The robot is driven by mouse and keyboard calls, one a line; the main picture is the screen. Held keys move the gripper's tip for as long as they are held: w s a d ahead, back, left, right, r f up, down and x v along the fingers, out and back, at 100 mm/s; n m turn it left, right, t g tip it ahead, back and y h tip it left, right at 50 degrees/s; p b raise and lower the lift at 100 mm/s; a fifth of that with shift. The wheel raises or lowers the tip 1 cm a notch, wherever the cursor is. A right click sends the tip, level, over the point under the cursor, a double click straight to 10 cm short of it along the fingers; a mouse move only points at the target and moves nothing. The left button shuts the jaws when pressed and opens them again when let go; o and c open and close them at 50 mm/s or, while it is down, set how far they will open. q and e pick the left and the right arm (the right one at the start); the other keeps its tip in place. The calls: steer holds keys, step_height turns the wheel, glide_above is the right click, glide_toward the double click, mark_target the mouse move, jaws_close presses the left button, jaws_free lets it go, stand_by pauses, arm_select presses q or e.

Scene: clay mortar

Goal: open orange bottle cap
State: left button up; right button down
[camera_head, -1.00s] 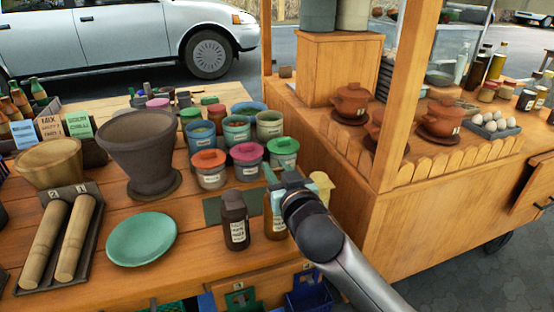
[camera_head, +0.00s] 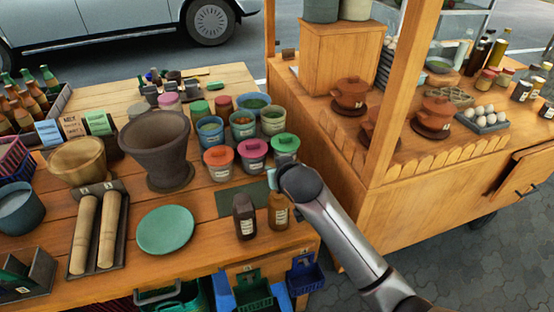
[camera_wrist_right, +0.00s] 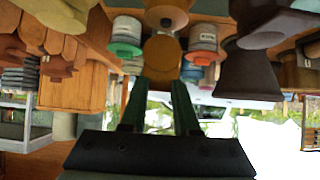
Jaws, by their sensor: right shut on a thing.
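The orange-brown bottle (camera_head: 278,214) stands upright at the table's front right corner, with a pale label. My right gripper (camera_head: 279,180) is over its top, and its wrist hides the bottle's upper end in the head view. In the right wrist view my gripper's two dark fingers (camera_wrist_right: 159,92) are shut on a round orange-brown cap (camera_wrist_right: 162,56). The bottle's body shows at the top edge of that view (camera_wrist_right: 166,12). I cannot tell whether the cap is still seated on the neck. My left gripper is not in view.
A dark brown bottle (camera_head: 244,216) stands close on the left. Lidded pots in orange (camera_head: 218,160), pink (camera_head: 252,152) and green (camera_head: 285,147) stand behind. A teal plate (camera_head: 165,230) lies left, near a large brown mortar (camera_head: 160,150). A wooden cart (camera_head: 335,190) stands right.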

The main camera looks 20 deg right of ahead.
steer(key=shift+w+g+p, duration=0.3)
steer(key=shift+g+p, duration=0.3)
steer(key=shift+g, duration=0.1)
steer(key=c, duration=0.6)
jaws_free()
steer(key=shift+c, duration=0.2)
steer(key=v, duration=1.2)
steer(key=shift+s+r, duration=0.1)
steer(key=shift+s, duration=0.05)
